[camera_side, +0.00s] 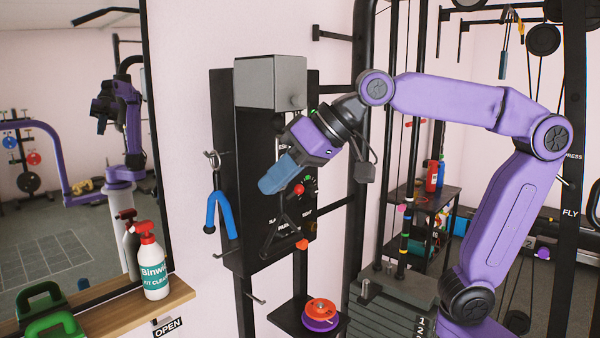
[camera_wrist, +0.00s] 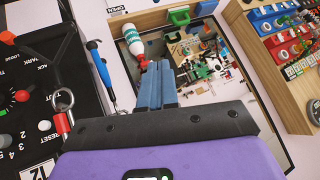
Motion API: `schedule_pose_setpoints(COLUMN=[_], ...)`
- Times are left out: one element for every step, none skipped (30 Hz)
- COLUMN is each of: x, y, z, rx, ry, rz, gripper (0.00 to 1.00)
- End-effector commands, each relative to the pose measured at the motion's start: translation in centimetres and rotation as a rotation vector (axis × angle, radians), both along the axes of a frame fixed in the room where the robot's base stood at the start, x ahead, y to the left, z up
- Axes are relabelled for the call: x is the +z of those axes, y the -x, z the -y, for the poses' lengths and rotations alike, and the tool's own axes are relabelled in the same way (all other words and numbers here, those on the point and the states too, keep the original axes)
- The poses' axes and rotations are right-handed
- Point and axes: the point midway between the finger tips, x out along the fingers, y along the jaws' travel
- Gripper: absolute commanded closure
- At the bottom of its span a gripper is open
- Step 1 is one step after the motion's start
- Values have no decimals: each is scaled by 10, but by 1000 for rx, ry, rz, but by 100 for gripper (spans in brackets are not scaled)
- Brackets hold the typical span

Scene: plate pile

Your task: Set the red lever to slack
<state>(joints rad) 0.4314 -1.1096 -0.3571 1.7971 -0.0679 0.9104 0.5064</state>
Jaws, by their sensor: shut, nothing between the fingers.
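A red ball knob (camera_side: 299,189) stands out from a black wall panel (camera_side: 228,170), near a green light. It also shows at the left of the wrist view (camera_wrist: 22,96). Printed words surround it, but I cannot tell which one the lever points at. My gripper (camera_side: 268,187) has blue fingers pressed together, empty, in front of the panel and to the left of the red knob. The fingers (camera_wrist: 156,88) point away from the panel's controls in the wrist view. I see no contact with the knob.
A grey box (camera_side: 270,82) tops the panel. A blue-handled tool (camera_side: 219,212) hangs to its left. An orange-tipped black piece (camera_side: 302,244) sits below the knob. A small shelf with red and purple discs (camera_side: 320,312) is lower. A spray bottle (camera_side: 152,262) stands on the left ledge.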

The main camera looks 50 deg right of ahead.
Motion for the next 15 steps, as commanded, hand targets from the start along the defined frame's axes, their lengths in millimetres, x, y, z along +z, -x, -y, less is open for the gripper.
schedule_pose_setpoints(x=[20, 30, 44, 54, 65, 79, 89, 100, 114, 124, 135, 148, 159, 169, 182], y=[-9, -13, -19, -22, -26, -30, -32, -35, -37, -39, -40, -40, -40, -40, -40], z=[2, 4, 7, 8, 11, 14, 17, 20, 24, 27, 31, 35, 39, 42, 47], rx=[-45, -72, -106, -131, -157, -189, -214, -238, -269, -293, -314, -345, -366, -388, -415], ry=[-44, -69, -102, -127, -152, -184, -210, -234, -266, -292, -317, -351, -377, -401, -436], rz=[30, 44, 65, 81, 97, 118, 134, 151, 172, 189, 207, 230, 247, 266, 290], gripper=[100, 100, 100, 100, 100, 100, 100, 100, 100, 100, 100, 100, 100, 100, 100])
